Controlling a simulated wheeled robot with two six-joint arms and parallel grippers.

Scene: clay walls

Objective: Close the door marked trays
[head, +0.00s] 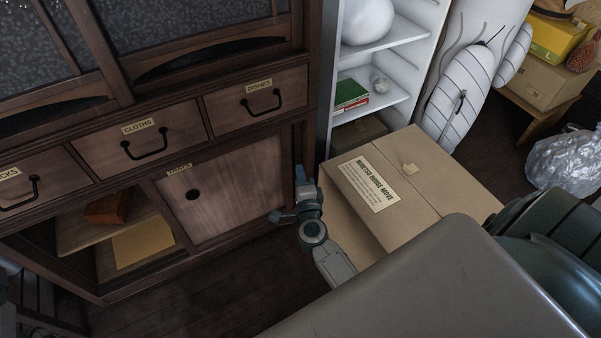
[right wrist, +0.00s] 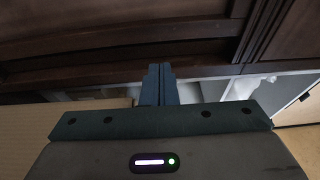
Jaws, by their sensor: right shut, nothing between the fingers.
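The door marked TRAYS (head: 228,190) is a brown wooden panel with a dark round hole near its left edge, in the lower part of the dark cabinet. It covers the right part of the lower opening; the left part stands open and shows a shelf inside. My right gripper (head: 299,174) is shut and empty, its blue fingers pointing up near the cabinet's right edge, to the right of the door and apart from its hole. In the right wrist view the shut fingers (right wrist: 158,84) show before dark wood. My left gripper is not in view.
An orange-brown box (head: 108,207) and a yellow sheet (head: 143,244) lie in the open compartment. Drawers marked CLOTHS (head: 140,146) and DISHES (head: 257,101) sit above. A large cardboard box (head: 440,192) stands close right of my right gripper. Floor before the cabinet is clear.

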